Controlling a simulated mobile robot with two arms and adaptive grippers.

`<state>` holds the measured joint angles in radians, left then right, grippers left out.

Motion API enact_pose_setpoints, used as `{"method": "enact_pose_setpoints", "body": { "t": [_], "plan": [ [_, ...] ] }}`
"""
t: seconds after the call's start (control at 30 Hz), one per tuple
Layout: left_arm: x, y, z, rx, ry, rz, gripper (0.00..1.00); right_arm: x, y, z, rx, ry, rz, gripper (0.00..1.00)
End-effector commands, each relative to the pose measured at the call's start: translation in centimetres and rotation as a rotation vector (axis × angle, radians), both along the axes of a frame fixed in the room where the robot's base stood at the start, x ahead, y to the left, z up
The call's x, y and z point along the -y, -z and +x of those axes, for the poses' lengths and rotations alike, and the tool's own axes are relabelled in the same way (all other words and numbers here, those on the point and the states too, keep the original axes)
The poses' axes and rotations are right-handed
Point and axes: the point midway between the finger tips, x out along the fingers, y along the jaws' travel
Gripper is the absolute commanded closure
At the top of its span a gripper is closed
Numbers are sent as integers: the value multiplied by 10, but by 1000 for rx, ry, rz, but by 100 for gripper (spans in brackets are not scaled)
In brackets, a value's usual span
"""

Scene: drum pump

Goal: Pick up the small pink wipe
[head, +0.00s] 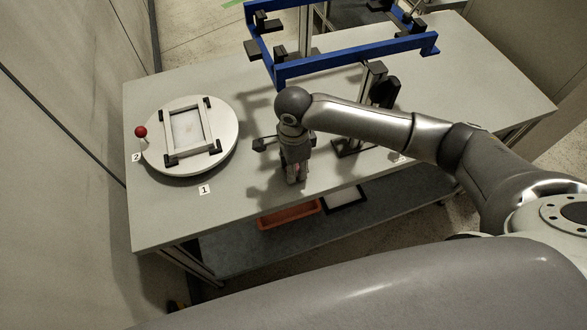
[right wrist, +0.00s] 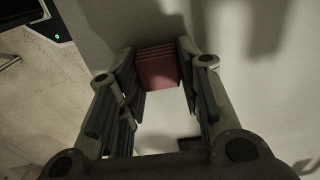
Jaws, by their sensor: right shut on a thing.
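The small pink wipe (right wrist: 158,68) shows in the right wrist view as a folded, layered pink-red piece between my right gripper's fingers. My right gripper (right wrist: 160,85) is shut on it, with a finger on each side. In the head view my right gripper (head: 296,178) points down at the front edge of the grey table (head: 245,205), and the fingers mostly hide the wipe. I cannot tell whether the wipe still touches the tabletop. My left gripper is not in view.
A round white turntable (head: 229,140) with a rectangular frame (head: 166,140) and a red knob (head: 140,131) stands at the left. A blue frame (head: 345,62) on posts stands behind my right arm. An orange tray (head: 290,214) lies on the lower shelf. The front left tabletop is clear.

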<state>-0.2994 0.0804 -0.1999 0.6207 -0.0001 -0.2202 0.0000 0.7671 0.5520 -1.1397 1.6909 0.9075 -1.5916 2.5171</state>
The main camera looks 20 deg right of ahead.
Motion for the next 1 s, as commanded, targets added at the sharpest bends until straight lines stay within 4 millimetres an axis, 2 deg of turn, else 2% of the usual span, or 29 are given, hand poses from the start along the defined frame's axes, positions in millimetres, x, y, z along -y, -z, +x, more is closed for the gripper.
{"method": "enact_pose_setpoints", "body": {
  "t": [0.37, 0.57, 0.9, 1.0],
  "plan": [
    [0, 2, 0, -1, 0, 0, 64, 0, -4, 0, 0, 0, 0, 76],
    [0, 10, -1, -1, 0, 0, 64, -1, -26, 1, 3, -1, 4, 76],
    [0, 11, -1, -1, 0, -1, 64, 2, -93, -52, 3, -4, 3, 76],
    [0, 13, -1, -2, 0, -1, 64, 4, -100, -74, -1, -3, 1, 76]
  ]
}}
